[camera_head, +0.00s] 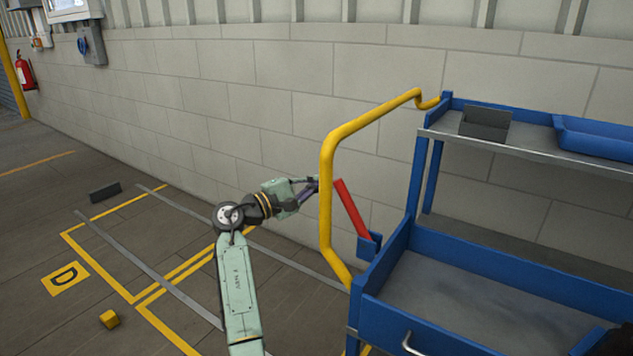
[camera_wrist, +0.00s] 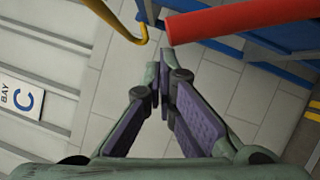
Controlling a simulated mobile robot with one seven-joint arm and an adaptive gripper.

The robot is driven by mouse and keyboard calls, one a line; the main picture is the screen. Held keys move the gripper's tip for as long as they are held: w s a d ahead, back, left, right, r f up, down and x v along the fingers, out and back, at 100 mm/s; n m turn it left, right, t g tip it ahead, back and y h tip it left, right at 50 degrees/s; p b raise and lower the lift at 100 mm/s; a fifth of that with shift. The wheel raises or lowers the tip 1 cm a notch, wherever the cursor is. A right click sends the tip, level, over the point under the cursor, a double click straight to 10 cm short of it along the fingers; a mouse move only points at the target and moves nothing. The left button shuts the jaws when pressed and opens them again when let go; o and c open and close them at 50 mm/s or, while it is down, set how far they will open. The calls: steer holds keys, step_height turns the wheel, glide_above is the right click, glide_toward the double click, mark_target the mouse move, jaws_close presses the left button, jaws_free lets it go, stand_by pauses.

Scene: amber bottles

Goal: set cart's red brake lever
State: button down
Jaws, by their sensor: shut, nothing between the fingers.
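The red brake lever (camera_head: 351,209) is a straight red bar on a blue bracket (camera_head: 369,246) at the left end of the blue cart (camera_head: 480,270). It leans up and to the left from the bracket. In the wrist view the lever (camera_wrist: 250,20) crosses the upper right, just beyond the shut fingertips (camera_wrist: 160,75). A gap shows between the fingertips and the lever there.
The cart's yellow handle (camera_head: 326,200) stands close beside my gripper and also shows in the wrist view (camera_wrist: 118,25). A grey block wall (camera_head: 270,100) runs behind. A yellow block (camera_head: 109,319) and a dark block (camera_head: 104,191) lie on the floor at left.

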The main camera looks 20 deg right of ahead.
mark_target(336, 180)
steer(key=s+d+r+m+p, duration=0.1)
steer(key=s+d+r+m+y+p, duration=0.1)
steer(key=s+r+m, duration=0.1)
steer(key=shift+s+d+r+g, duration=0.3)
steer(key=shift+d+g, duration=0.1)
steer(key=shift+s+d+r+m+y+p, duration=0.3)
steer(key=shift+s+d+m, duration=0.2)
steer(key=shift+s+m, duration=0.2)
steer(key=shift+w, duration=0.1)
